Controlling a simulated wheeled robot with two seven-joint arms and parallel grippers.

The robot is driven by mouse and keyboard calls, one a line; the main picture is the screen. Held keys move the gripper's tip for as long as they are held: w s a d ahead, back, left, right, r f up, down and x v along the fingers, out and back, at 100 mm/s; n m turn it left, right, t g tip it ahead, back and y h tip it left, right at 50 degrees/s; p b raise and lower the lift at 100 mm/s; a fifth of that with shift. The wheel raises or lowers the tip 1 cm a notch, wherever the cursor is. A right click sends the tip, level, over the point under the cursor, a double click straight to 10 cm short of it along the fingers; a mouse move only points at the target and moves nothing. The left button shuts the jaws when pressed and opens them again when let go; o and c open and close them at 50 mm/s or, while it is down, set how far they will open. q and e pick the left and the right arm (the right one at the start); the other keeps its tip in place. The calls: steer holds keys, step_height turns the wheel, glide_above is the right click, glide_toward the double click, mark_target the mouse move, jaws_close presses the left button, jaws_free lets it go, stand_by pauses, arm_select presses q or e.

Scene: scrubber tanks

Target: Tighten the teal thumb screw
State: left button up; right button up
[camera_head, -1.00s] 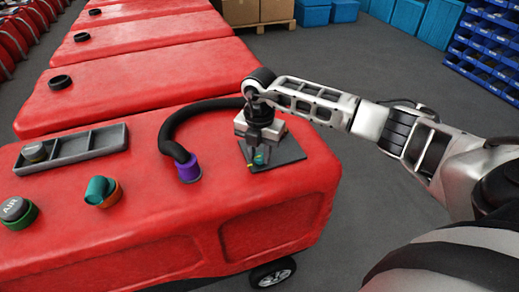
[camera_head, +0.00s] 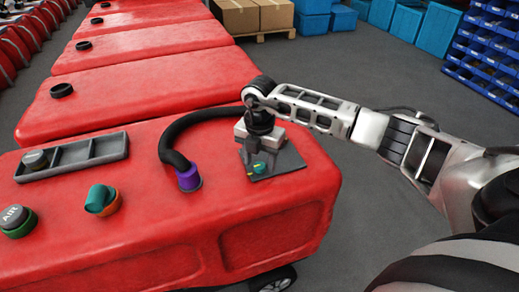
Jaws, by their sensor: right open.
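The teal thumb screw (camera_head: 259,168) is small and sits on a dark grey plate (camera_head: 286,162) at the right end of the nearest red tank (camera_head: 150,235). A small yellow mark shows at its left. My right gripper (camera_head: 256,154) points down just above and behind the screw. Its fingers are open, with the screw clear of them in view. The fingertips are small and dark, so the exact gap to the screw is hard to tell. My left gripper is not in view.
A black hose with a purple collar (camera_head: 189,179) curves left of the plate. A tilted teal cap on an orange ring (camera_head: 102,200), a green-ringed AIR cap (camera_head: 16,220) and a grey tray (camera_head: 75,157) lie farther left. More red tanks stand behind.

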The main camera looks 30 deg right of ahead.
mark_target(259, 165)
step_height(259, 165, up, 16)
stand_by(0.4)
stand_by(0.4)
